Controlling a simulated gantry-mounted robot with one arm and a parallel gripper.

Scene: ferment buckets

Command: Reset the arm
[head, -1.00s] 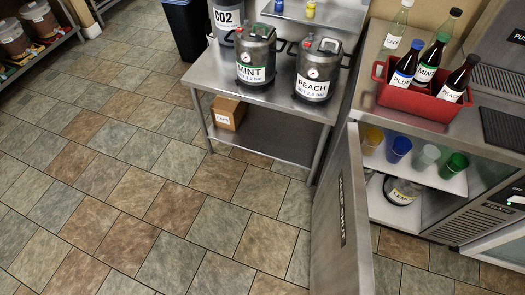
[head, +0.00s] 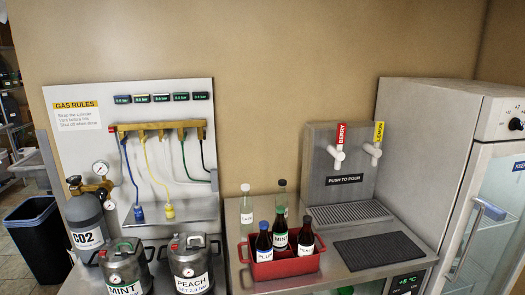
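My arm and my gripper are not in the head view, so I cannot see how the arm is posed or what the gripper holds. The steel kegs marked MINT (head: 124,268) and PEACH (head: 190,265) stand side by side at the bottom left. A red crate (head: 262,271) on the steel counter holds dark bottles, with labels including PLUM (head: 264,243) and MINT (head: 280,234). A clear bottle (head: 246,206) and another dark bottle stand behind the crate.
A CO2 cylinder (head: 88,225) with gauges stands left of the kegs. A gas board (head: 150,150) with coloured hoses is on the wall. A tap tower (head: 335,165) with BERRY and LEMON handles stands beside a tall fridge (head: 440,150). A dark mat (head: 380,249) lies bare on the counter.

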